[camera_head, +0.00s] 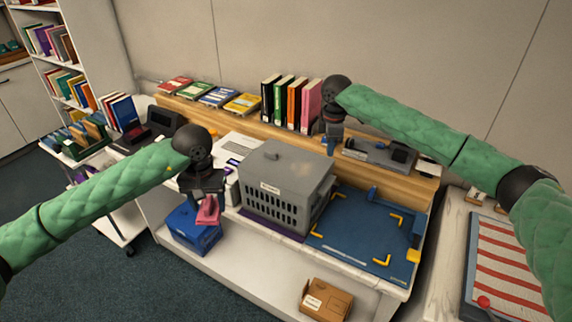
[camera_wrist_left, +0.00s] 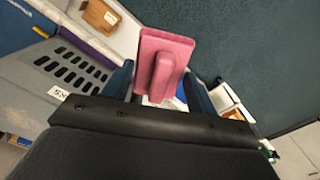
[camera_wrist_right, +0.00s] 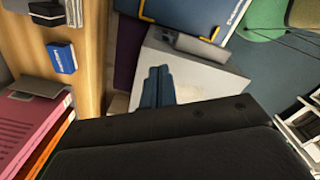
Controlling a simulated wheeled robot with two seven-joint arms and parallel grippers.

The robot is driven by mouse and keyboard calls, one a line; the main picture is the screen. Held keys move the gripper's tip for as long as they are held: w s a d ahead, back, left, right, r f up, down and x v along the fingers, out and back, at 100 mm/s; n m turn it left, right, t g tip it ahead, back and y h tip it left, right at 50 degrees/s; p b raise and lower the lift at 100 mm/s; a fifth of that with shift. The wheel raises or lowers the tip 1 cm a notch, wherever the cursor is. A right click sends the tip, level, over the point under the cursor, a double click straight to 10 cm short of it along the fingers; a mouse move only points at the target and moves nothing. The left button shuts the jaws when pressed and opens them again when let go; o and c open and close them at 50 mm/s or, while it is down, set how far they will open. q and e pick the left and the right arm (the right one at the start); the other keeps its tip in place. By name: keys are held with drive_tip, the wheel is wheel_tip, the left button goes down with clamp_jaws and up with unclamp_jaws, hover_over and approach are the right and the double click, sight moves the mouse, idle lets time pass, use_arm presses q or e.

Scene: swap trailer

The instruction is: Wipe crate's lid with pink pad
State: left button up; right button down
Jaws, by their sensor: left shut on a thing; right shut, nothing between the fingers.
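A grey crate (camera_head: 284,192) with slotted sides and a flat grey lid (camera_head: 287,162) stands on the table on a purple mat; a small knob shows on the lid. My left gripper (camera_head: 205,203) is shut on the pink pad (camera_head: 208,211), left of the crate and over the blue box. The pad shows clearly between the fingers in the left wrist view (camera_wrist_left: 165,62). The crate's slotted side and label also show there (camera_wrist_left: 68,80). My right gripper (camera_head: 331,146) is shut and empty, above the back of the table near the pink binder; its closed fingers show in the right wrist view (camera_wrist_right: 158,88).
A blue box (camera_head: 193,230) sits low in front of the crate's left. A blue mat (camera_head: 365,232) with yellow corner marks lies right of the crate. Binders (camera_head: 290,103) stand on the wooden ledge behind. A cardboard box (camera_head: 325,299) is on the lower shelf.

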sight(329, 163)
use_arm(q)
drive_tip(key=shift+r, duration=0.15)
use_arm(e)
drive_tip(key=shift+f, duration=1.75)
idle(0.9)
use_arm(q)
drive_tip(key=shift+r, duration=0.1)
use_arm(e)
drive_tip(key=shift+r, duration=0.1)
